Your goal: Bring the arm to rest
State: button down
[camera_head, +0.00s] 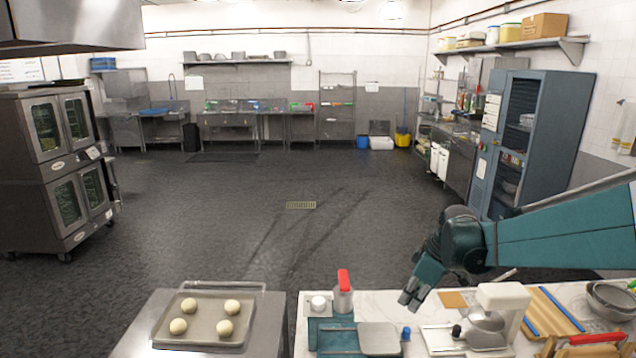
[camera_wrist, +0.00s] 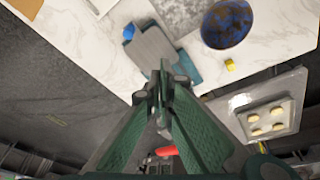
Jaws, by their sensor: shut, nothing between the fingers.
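My gripper (camera_head: 410,297) is at the end of my teal arm, which reaches in from the right in the head view. It hangs above the white marble counter (camera_head: 432,318) and points down and to the left. In the wrist view my gripper (camera_wrist: 162,68) has its fingers together, with nothing between them. Below the fingertips in that view is a grey flat scale-like thing (camera_wrist: 155,50) on a teal base.
A white stand mixer (camera_head: 503,300) stands right of my gripper. A red-handled container (camera_head: 343,290) stands to its left. A tray (camera_head: 187,338) with several dough balls lies on the steel table at left. A dark blue round thing (camera_wrist: 228,24) shows in the wrist view. The floor behind is clear.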

jog(key=s+a+r+m+t+h+b, duration=0.1)
jog(key=s+a+r+m+b, duration=0.15)
jog(key=s, duration=0.45)
jog(key=s+a+r+m+t+b, duration=0.1)
jog(key=s+m, duration=0.2)
jog(key=s, duration=0.5)
jog(key=s+f+m+t+h+b, duration=0.1)
jog(key=s+f+m+b, duration=0.3)
jog(key=s, duration=1)
jog(key=shift+s+a+f+m+t, duration=0.2)
jog(key=shift+a+f+m+t, duration=0.25)
jog(key=shift+m+t, duration=0.35)
